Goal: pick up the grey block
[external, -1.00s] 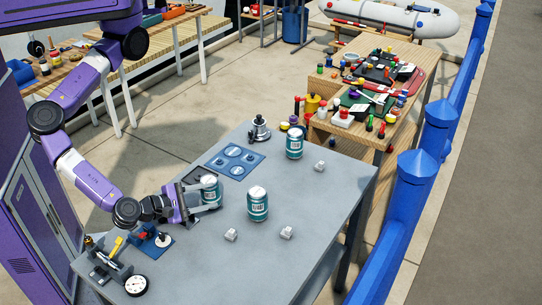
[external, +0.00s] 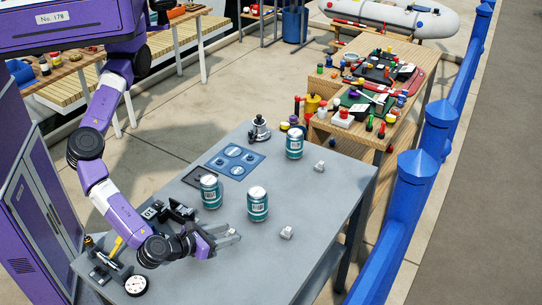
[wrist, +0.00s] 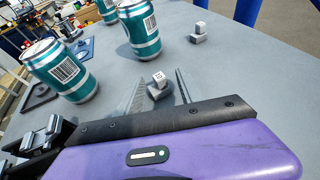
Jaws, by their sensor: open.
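Several small grey blocks with pale raised tops sit on the grey table (external: 320,200). One grey block (wrist: 158,88) shows in the wrist view between the two spread fingers of my gripper (wrist: 160,72). It stands on the table, with a visible gap to the fingers. A third grey block (external: 319,166) stands farther back. My gripper is open and empty.
Teal cans stand near my gripper, one behind it (external: 210,192) and one behind right (external: 257,204). Another can (external: 294,143) is farther back. A blue tray (external: 235,161) lies at the back left. A dial gauge (external: 136,285) is at the near left. The table's right side is mostly clear.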

